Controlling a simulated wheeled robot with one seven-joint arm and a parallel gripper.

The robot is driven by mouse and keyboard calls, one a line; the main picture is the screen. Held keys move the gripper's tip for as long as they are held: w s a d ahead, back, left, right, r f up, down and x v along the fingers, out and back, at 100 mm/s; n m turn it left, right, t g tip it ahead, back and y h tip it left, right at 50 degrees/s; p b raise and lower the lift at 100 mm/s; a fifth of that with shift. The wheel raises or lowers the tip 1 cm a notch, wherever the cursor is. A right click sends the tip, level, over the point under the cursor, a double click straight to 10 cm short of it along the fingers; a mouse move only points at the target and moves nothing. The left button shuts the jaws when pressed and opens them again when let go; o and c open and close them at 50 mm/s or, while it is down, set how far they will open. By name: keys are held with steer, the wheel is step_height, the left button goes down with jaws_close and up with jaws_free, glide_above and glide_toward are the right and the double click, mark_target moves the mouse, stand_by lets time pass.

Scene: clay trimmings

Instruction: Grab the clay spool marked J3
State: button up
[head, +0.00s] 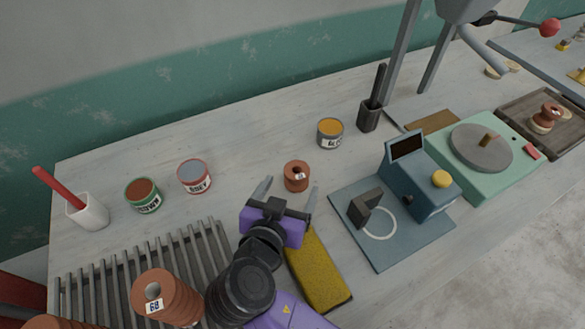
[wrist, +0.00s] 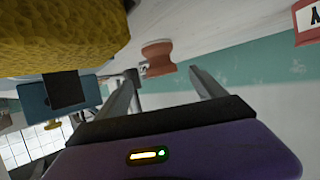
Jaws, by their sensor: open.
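A small terracotta clay spool (head: 297,177) stands on the bench in the head view, with a small pale label too small to read. My gripper (head: 289,189) is open, its two fingers pointing at this spool from the near side, one to each side. In the wrist view the spool (wrist: 157,59) shows beyond and between the open fingers (wrist: 165,82), with a gap in front of it. I cannot tell whether it is the one marked J3. A larger ribbed terracotta spool (head: 172,298) at the lower left has a label that looks like 68.
A yellow sponge-like block (head: 318,272) lies right beside my gripper. A blue device (head: 418,180) on a plate stands to the right. Paint tins (head: 194,177) and a slatted rack (head: 122,260) are left. A wooden tray (head: 510,110) holding another spool is far right.

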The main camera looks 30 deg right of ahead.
mark_target(294, 180)
steer(key=x, duration=0.3)
steer(key=shift+w+p, duration=0.1)
steer(key=shift+p, duration=0.2)
steer(key=shift+p+x, duration=0.5)
steer(key=shift+x, duration=1.8)
steer(key=shift+f, duration=0.1)
steer(key=c, duration=1.6)
steer(key=shift+c, duration=0.6)
